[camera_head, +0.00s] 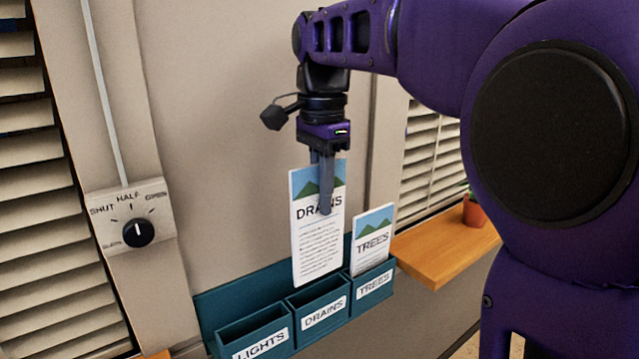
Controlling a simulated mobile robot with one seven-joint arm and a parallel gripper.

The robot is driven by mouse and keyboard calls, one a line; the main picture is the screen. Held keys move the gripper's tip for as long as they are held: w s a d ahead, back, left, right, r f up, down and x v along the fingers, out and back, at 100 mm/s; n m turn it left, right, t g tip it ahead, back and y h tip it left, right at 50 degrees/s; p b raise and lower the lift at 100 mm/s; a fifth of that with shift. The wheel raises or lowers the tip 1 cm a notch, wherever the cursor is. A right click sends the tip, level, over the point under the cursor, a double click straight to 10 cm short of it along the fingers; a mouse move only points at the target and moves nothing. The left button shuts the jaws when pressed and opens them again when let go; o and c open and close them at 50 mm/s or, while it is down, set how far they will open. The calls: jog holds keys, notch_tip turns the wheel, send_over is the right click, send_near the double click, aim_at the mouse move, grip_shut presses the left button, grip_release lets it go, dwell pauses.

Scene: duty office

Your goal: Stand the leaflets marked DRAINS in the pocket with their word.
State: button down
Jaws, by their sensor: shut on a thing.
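My gripper (325,205) is shut on the DRAINS leaflets (317,245), a white stack with a blue and green mountain picture at the top. It holds them upright above the teal rack. Their lower edge shows at or just above the back of the DRAINS pocket (324,315); I cannot tell whether it is inside the opening. The DRAINS pocket is the middle one and its inside looks empty. The LIGHTS pocket (262,342) on the left looks empty. The TREES pocket (375,287) on the right holds the TREES leaflets (373,242), standing upright.
A wooden shelf (440,248) with a potted plant (475,211) is right of the rack. A dial (138,233) on a wall plate is at the left. Window blinds (40,200) are at the far left. The wall above the LIGHTS pocket is clear.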

notch_tip(320, 180, down, 8)
jog(key=b, duration=0.6)
jog(key=shift+f+b, duration=0.95)
jog(key=shift+f, duration=0.2)
jog(key=c, duration=0.9)
grip_release()
